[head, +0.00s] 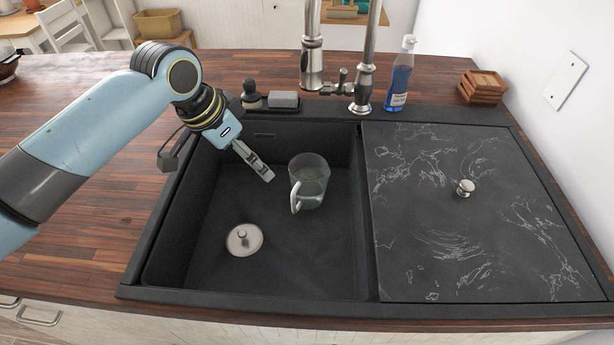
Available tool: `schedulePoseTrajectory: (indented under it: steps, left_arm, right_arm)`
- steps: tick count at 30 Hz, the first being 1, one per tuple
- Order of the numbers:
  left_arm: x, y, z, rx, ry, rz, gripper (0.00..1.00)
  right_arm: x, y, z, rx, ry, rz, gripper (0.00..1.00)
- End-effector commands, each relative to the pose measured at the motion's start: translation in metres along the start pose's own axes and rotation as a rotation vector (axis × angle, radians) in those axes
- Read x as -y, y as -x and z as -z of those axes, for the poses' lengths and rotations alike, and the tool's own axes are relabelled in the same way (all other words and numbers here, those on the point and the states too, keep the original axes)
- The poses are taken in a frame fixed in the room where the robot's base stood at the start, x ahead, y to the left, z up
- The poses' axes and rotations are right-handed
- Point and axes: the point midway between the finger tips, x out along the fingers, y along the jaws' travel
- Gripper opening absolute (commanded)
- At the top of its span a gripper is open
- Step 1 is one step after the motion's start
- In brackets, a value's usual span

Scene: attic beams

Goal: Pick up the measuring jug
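The measuring jug (311,184) is a clear, greenish see-through vessel with a pale handle on its left side. It stands upright in the black sink basin (200,215), toward the right of the basin. My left gripper (268,177) reaches in from the left over the basin, a short way left of the jug, and appears apart from it. Its fingers overlap in this view, so I cannot tell whether they are open or shut. Nothing shows held in it. My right gripper is not in view.
A round metal lid-like drain piece (244,240) lies at the front left of the basin. A dark marbled cover (450,245) with a knob closes the right side. A tap (364,90), blue soap bottle (399,80) and wooden coasters (482,87) stand behind.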

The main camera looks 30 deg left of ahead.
Motion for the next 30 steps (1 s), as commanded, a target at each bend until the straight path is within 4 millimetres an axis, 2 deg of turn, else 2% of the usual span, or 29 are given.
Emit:
schedulePoseTrajectory:
  steps: [8,14,25,30]
  left_arm:
    - [0.0,-0.016,-0.007,0.0,0.0,0.0,1.0]
    - [0.0,-0.031,-0.013,0.001,0.0,0.0,1.0]
    - [0.0,-0.083,-0.035,0.003,0.0,-0.001,1.0]
    - [0.0,-0.096,-0.039,0.003,0.001,-0.001,1.0]
  right_arm:
    - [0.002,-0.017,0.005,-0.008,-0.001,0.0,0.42]
    - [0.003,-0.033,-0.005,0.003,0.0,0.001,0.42]
    - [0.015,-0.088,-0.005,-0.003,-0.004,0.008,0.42]
    - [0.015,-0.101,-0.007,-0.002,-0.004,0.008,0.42]
